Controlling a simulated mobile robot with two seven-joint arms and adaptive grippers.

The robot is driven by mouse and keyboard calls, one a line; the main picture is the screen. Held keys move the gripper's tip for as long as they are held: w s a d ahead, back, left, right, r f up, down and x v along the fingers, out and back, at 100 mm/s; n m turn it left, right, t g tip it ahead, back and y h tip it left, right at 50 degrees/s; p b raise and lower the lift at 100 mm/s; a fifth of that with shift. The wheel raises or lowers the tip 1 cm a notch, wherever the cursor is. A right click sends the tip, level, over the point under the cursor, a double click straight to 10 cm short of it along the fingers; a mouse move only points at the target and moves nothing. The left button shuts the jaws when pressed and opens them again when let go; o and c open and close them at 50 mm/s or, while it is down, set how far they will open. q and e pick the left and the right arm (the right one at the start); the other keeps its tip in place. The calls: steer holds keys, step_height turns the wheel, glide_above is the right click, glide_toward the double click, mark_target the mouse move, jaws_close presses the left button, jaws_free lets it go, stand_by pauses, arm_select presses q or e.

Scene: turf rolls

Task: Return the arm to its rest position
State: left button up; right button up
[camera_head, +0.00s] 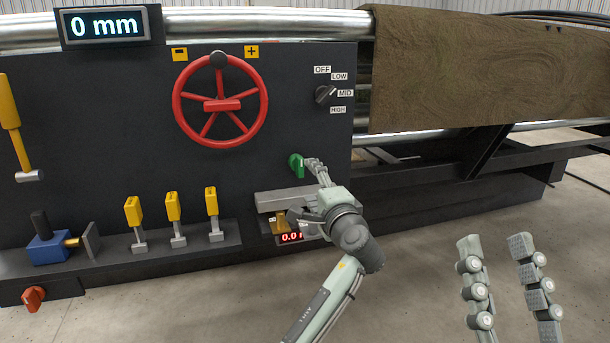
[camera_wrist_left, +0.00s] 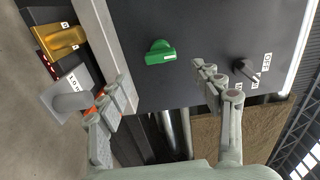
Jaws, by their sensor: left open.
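My left gripper (camera_head: 302,188) is in front of the dark machine panel (camera_head: 110,130), beside a green knob (camera_head: 295,165). In the left wrist view its two fingers (camera_wrist_left: 160,72) are spread apart with nothing between them. The green knob also shows in that view (camera_wrist_left: 160,52), just beyond the fingertips. Whether a finger touches the panel or knob is hard to tell. My right gripper (camera_head: 494,240) is at the lower right, over the floor, with its fingers apart and empty.
A red handwheel (camera_head: 220,100), a black selector knob (camera_head: 325,94) and several yellow-handled levers (camera_head: 172,207) stick out from the panel. A grey bar (camera_head: 285,199) is close by my left gripper. Brown turf (camera_head: 480,70) hangs at the right. Open concrete floor (camera_head: 420,235) lies in front.

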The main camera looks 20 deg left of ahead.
arm_select(q)
steer(key=shift+v, duration=1.15)
